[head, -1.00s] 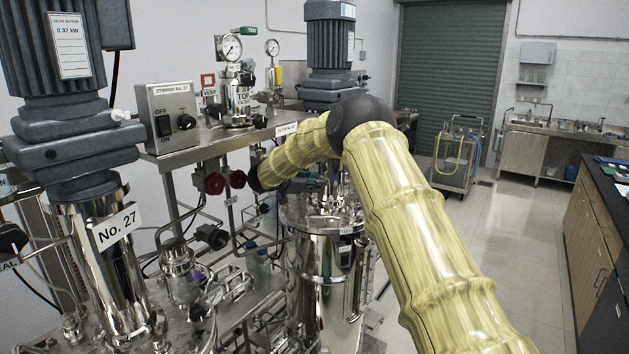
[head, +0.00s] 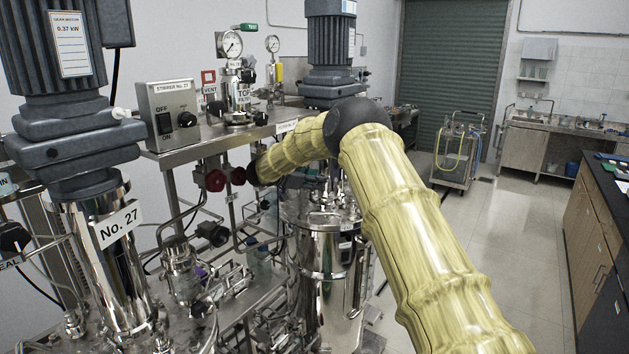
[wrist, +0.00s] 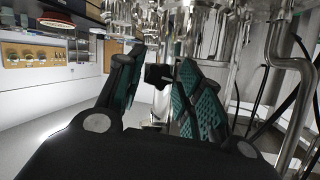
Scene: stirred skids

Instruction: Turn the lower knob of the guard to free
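My gripper (wrist: 157,72) is open in the wrist view, with a teal-padded finger on each side. A small dark block (wrist: 159,76), which may be the knob, shows in the gap between the fingers. I cannot tell whether either finger touches it or how it is turned. A steel upright (wrist: 160,104) shows below it. In the head view my yellow-sleeved arm reaches toward the rear steel vessel (head: 326,250), and my gripper is hidden there. I cannot make out the guard as a whole in either view.
Steel pipes (wrist: 292,85) and dark hoses stand close at the right in the wrist view. In the head view, the No. 27 stirrer (head: 118,224) and its pipework crowd the left. A cart (head: 457,155) stands behind on the open floor (head: 510,235).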

